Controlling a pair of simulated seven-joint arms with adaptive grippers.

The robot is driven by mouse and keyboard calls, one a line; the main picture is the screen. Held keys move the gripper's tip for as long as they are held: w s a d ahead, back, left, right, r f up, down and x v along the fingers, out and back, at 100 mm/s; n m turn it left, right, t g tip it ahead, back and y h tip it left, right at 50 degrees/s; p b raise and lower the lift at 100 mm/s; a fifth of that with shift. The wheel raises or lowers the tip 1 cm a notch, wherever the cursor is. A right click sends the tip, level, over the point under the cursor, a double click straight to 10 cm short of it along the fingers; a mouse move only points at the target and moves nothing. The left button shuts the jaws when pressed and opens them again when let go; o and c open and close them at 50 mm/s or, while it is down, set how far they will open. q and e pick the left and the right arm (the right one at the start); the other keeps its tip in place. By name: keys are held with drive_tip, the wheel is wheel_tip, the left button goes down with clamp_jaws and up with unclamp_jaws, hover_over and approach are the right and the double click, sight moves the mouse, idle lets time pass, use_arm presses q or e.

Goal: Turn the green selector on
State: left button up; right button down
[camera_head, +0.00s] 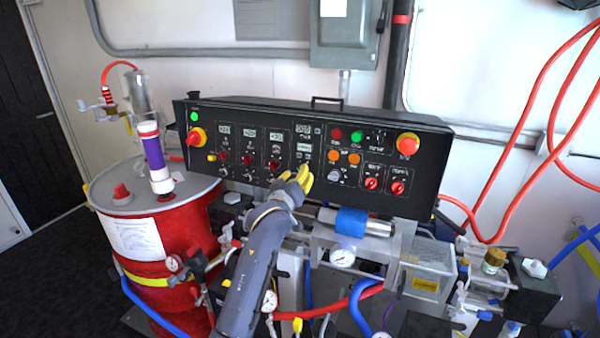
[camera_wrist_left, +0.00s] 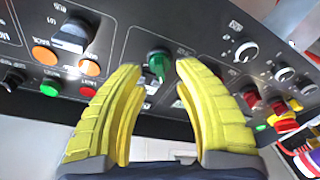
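The green selector (camera_wrist_left: 158,65) is a knob on the black control panel, plain to see in the left wrist view. In the head view I do not make it out; my gripper covers that part of the panel. My left gripper (camera_head: 299,180) reaches up to the panel front in the head view. In the left wrist view my left gripper (camera_wrist_left: 158,72) is open, its two yellow fingers apart with one tip on each side of the selector. Nothing is held, and I cannot tell whether a finger touches the selector. My right gripper is not in view.
Red selectors (camera_wrist_left: 250,97) and white-marked knobs (camera_wrist_left: 247,50) sit close on one side, orange buttons (camera_wrist_left: 90,67) on the other. The black panel (camera_head: 425,172) also carries a red emergency stop (camera_head: 408,144). A red drum (camera_head: 180,238) stands left; pipes, gauges and hoses crowd below.

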use_arm(q)
drive_tip(key=shift+x, duration=1.45)
clamp_jaws()
